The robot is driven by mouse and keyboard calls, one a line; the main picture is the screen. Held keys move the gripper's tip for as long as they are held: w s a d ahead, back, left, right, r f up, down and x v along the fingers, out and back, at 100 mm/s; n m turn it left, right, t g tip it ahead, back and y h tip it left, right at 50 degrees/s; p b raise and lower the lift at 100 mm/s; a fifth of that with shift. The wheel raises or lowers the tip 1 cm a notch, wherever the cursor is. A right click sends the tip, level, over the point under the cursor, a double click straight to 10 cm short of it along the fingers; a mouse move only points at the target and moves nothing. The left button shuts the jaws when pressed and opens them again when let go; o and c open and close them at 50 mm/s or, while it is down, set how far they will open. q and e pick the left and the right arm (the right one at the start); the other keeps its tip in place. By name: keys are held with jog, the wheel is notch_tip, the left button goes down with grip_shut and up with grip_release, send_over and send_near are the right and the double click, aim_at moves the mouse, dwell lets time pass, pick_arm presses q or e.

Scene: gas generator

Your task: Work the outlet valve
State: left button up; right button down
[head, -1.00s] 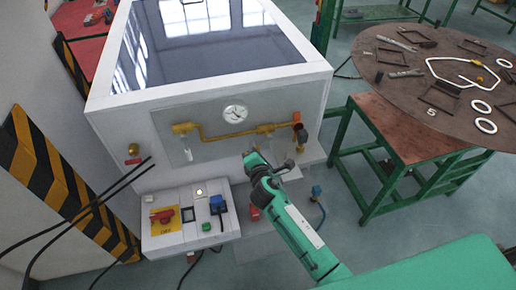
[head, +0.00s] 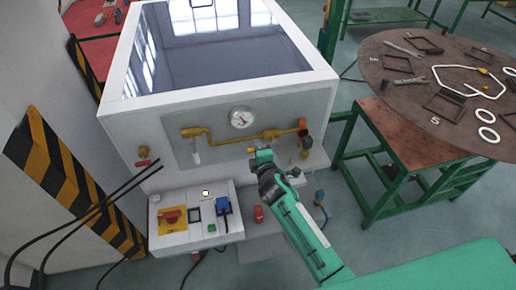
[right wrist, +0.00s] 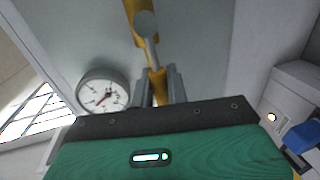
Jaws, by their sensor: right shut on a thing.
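The outlet valve appears to be the yellow valve (head: 270,134) on the brass pipe, to the right of the round gauge (head: 242,117) on the machine's front. In the right wrist view a grey rod (right wrist: 151,52) runs from the yellow fitting (right wrist: 140,12) to a yellow handle end (right wrist: 157,86). My right gripper (head: 262,153) is just below the pipe. Its grey fingers (right wrist: 158,88) are shut on the yellow handle end, one on each side. The tip of a yellow part (head: 251,150) shows beside the fingers. My left gripper is out of view.
An orange-handled brass fitting (head: 303,126) is at the pipe's right end. A round table (head: 400,100) with loose parts stands right.

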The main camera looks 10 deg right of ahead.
dwell(0.3)
jog(key=c, duration=1.4)
grip_release()
jog(key=s+r+b, duration=0.2)
jog(key=s+b, duration=0.1)
jog(key=s, duration=1)
jog(key=shift+s+d+r, duration=0.25)
jog(key=shift+s+r, duration=0.05)
jog(key=shift+r, duration=0.1)
jog(key=shift+f, duration=0.1)
